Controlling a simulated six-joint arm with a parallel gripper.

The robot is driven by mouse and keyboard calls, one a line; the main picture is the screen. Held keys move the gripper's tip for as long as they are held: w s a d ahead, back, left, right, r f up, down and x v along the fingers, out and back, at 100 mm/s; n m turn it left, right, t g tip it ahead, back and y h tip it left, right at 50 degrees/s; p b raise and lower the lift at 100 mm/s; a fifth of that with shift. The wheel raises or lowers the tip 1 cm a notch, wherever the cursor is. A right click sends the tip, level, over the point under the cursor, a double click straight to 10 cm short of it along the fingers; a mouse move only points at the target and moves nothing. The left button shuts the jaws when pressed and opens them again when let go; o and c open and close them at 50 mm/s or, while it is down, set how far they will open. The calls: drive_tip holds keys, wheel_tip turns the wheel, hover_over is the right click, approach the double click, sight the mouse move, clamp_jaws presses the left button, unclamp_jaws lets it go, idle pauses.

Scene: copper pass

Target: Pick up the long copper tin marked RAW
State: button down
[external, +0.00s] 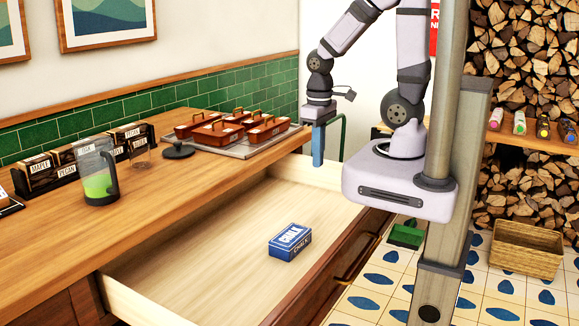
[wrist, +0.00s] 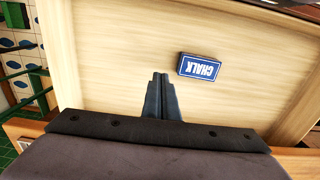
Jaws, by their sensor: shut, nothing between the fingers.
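Several copper-brown tins (external: 218,133) with arched handles and small white labels sit together on a tray on the counter in the external view. I cannot read the labels, so I cannot tell which one is marked RAW. My gripper (external: 318,162) points down over the far end of the open drawer, to the right of the tins and apart from them. In the wrist view its fingers (wrist: 160,76) are together with nothing between them. No copper tin shows in the wrist view.
The tray (external: 240,153) lies near the counter's drawer-side edge. A dark lid (external: 178,151) and a jug with green liquid (external: 97,175) stand left of the tray.

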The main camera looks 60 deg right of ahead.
drive_tip(key=c, duration=1.2)
unclamp_jaws()
